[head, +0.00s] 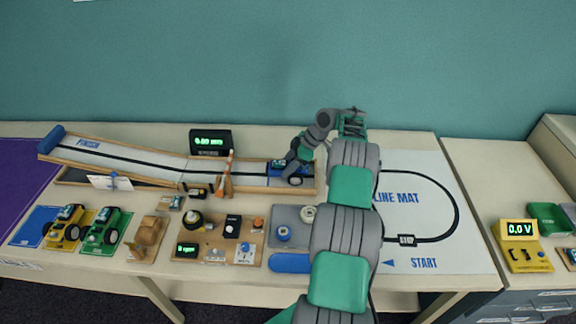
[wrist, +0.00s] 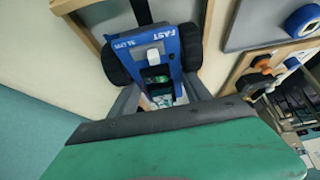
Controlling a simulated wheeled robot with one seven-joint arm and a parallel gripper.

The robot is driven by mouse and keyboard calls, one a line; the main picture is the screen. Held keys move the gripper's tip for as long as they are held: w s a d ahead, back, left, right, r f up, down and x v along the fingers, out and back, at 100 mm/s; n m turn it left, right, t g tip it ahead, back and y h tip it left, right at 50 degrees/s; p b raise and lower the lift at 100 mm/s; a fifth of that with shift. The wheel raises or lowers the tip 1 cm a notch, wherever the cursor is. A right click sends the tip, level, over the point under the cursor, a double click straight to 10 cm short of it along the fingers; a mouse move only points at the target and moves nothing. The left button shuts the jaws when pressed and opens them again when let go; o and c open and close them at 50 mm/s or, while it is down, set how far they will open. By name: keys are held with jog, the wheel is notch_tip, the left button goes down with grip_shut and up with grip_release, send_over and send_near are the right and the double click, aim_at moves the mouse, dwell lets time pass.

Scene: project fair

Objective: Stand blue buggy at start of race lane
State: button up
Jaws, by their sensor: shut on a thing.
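The blue buggy (wrist: 152,45) sits between the fingers of my gripper (wrist: 165,100) in the wrist view, with dark wheels at its sides and "FAST" lettering on its body. In the head view the buggy (head: 290,171) is at the right end of the race lane (head: 245,170), by the lane's wooden end rail. My gripper (head: 293,160) is shut on it from above. Whether its wheels touch the lane surface cannot be told. The lane has a black centre line and rises to a finish end at the far left.
A yellow buggy (head: 66,228) and a green buggy (head: 103,229) stand at the front left. A grey tray (head: 293,216) is in front. A line mat (head: 430,171) lies right.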

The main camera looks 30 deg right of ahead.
dwell(0.4)
jog(key=o, duration=1.3)
jog(key=shift+f, duration=0.1)
